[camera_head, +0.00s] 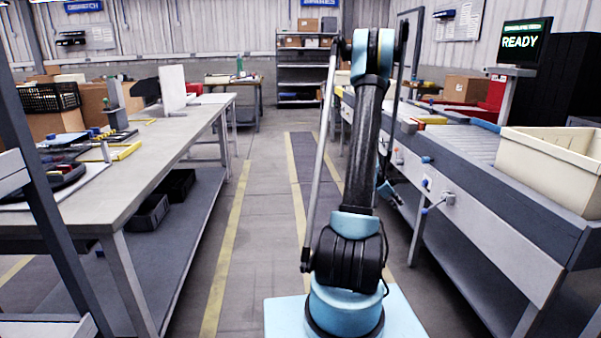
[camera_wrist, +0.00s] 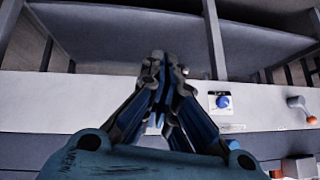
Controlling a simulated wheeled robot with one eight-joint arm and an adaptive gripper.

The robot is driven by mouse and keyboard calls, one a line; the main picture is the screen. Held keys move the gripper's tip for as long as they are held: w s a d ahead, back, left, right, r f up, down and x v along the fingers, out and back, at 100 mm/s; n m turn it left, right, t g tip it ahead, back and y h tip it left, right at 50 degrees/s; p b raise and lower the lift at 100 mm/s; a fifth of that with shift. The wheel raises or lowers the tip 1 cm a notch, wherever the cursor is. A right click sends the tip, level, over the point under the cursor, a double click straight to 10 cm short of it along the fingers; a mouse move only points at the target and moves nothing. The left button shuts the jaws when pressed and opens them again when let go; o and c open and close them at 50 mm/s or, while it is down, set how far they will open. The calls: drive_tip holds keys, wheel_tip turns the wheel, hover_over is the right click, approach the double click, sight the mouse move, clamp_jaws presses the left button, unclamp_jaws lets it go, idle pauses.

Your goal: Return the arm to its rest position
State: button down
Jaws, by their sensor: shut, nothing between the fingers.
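My arm (camera_head: 365,140) stands upright on its light blue base in the aisle, in the head view. Its upper end bends over near the top of the picture, and part of it hangs behind the upright link on the right. In the wrist view my gripper (camera_wrist: 158,72) is shut, its fingertips together and nothing between them. Behind it are a grey panel and a shelf-like frame. A blue knob (camera_wrist: 223,101) on a white plate shows right of the fingers, apart from them.
A workbench (camera_head: 178,142) with tools and bins runs along the left. A conveyor (camera_head: 470,150) with a cream bin (camera_head: 548,170) runs along the right, close to my arm. A screen (camera_head: 524,42) reads READY. The floor aisle (camera_head: 262,210) left of my arm is clear.

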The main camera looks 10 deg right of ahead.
drive_tip(key=s+a+r+n+y, duration=0.1)
drive_tip(key=s+a+r+n, duration=0.3)
drive_tip(key=a, duration=0.3)
drive_tip(key=s+a+r+n+t+y, duration=0.1)
drive_tip(key=s+a+r+n+y, duration=0.15)
drive_tip(key=a+r, duration=0.35)
drive_tip(key=s+a+r+n, duration=0.2)
drive_tip(key=s+a+r, duration=0.2)
drive_tip(key=a, duration=0.4)
drive_tip(key=s+a+f+n+y, duration=0.1)
drive_tip(key=s+a+n+y, duration=0.1)
drive_tip(key=s+a+n, duration=0.3)
drive_tip(key=s+a+f+n+y, duration=0.1)
drive_tip(key=s+a+n, duration=0.5)
drive_tip(key=s+a, duration=0.6)
drive_tip(key=s+y, duration=0.1)
drive_tip(key=s, duration=0.4)
drive_tip(key=shift+y, duration=0.35)
drive_tip(key=shift+f, duration=0.1)
